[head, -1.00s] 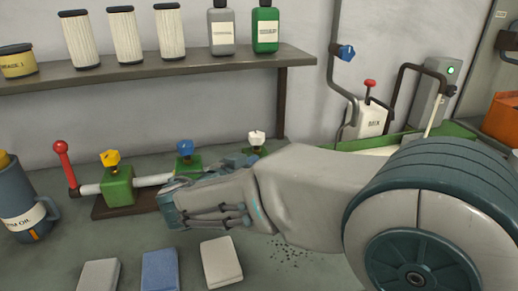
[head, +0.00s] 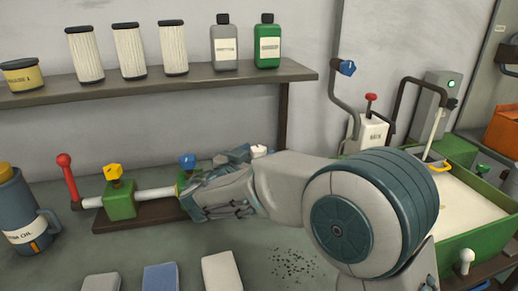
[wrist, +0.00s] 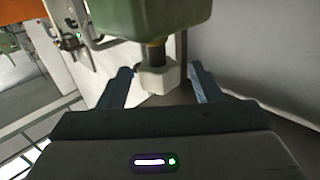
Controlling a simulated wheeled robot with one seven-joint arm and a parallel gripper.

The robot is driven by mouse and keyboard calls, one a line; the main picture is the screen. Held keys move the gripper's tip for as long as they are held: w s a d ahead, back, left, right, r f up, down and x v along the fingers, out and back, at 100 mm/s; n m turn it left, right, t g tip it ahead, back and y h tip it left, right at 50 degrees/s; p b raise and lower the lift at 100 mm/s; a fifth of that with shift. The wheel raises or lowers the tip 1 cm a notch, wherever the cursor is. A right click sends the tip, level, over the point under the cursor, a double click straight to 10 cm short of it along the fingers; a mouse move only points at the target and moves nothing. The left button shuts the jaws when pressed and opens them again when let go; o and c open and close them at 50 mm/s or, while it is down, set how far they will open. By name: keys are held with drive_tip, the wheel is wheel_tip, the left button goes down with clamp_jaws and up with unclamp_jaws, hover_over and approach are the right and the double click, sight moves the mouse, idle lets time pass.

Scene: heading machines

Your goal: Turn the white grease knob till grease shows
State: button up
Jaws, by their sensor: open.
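The white knob (head: 259,150) stands at the right end of the pipe assembly, partly hidden by my gripper (head: 238,155). In the wrist view the white knob (wrist: 156,78) hangs on a dark stem below a green block (wrist: 150,15), as that picture appears inverted. My gripper's two fingers (wrist: 160,88) are open, one to each side of the knob, with a gap visible on both sides. I cannot tell how deep the knob sits between them. No grease is visible; the green block under the knob is hidden in the head view.
A yellow knob (head: 113,172) and a blue knob (head: 187,161) stand left along the same pipe, with a red-topped lever (head: 66,170) at its end. A shelf (head: 150,88) with filters and bottles is above. Pads lie in front. A green tray (head: 472,230) is at right.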

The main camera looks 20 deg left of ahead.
drive_tip(key=shift+x, duration=0.8)
drive_tip(key=c, duration=1)
drive_tip(key=b, duration=0.4)
drive_tip(key=shift+f+y+b, duration=0.3)
drive_tip(key=shift+f, duration=0.1)
